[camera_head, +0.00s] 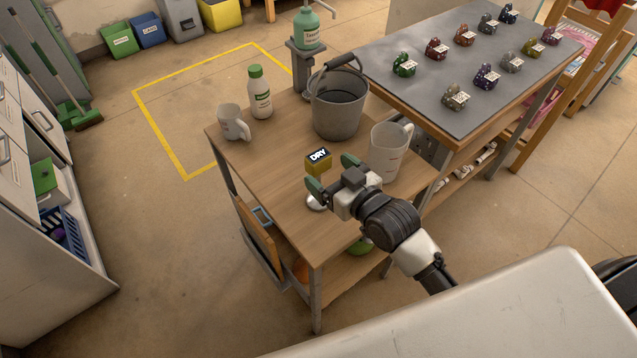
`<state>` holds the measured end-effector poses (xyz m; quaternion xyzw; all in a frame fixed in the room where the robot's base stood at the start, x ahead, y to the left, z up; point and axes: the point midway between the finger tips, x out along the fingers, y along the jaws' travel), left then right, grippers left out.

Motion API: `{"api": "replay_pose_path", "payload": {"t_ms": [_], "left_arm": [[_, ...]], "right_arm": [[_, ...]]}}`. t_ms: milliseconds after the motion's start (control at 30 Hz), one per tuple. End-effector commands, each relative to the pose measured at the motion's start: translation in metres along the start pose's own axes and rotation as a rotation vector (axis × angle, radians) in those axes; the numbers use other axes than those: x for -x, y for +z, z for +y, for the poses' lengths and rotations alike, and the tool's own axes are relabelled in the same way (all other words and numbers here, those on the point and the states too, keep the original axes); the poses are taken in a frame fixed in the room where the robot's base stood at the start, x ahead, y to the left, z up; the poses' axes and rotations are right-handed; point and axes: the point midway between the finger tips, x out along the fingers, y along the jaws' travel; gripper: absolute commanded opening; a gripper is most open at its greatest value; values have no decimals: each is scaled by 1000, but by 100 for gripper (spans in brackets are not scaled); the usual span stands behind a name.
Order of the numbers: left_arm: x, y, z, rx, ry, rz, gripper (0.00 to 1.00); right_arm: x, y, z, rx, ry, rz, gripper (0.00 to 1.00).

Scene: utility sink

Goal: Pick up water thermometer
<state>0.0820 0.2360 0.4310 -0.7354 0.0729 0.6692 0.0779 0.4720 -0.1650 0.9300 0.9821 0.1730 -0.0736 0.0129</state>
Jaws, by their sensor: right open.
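My right gripper (331,173) is open above the near part of the wooden cart top (270,160), its two green-tipped fingers spread apart. A small pale round thing (315,203) lies below and beside the nearer finger, partly hidden by the gripper. It may be the water thermometer, but it is too small and covered to tell. A small yellow block with a dark "DRY" label (318,160) stands just beyond the fingers. I cannot tell whether the gripper touches either one. My left gripper is out of view.
A grey bucket (339,108), a pale jug (387,152), a white bottle with green cap (260,93) and a pale mug (233,123) stand on the cart. A grey-topped table (440,60) with several labelled coloured items stands right.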

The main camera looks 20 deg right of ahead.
Motion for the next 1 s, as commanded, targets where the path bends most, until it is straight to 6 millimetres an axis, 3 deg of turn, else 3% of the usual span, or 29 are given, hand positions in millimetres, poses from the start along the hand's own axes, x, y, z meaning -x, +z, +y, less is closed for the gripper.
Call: {"api": "replay_pose_path", "payload": {"t_ms": [233, 567, 1000], "left_arm": [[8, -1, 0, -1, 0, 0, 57], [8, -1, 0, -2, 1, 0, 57], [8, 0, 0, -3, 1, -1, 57]], "right_arm": [[-37, -4, 1, -1, 0, 1, 85], [-44, -2, 1, 0, 0, 0, 84], [-43, -2, 1, 1, 0, 0, 16]]}}
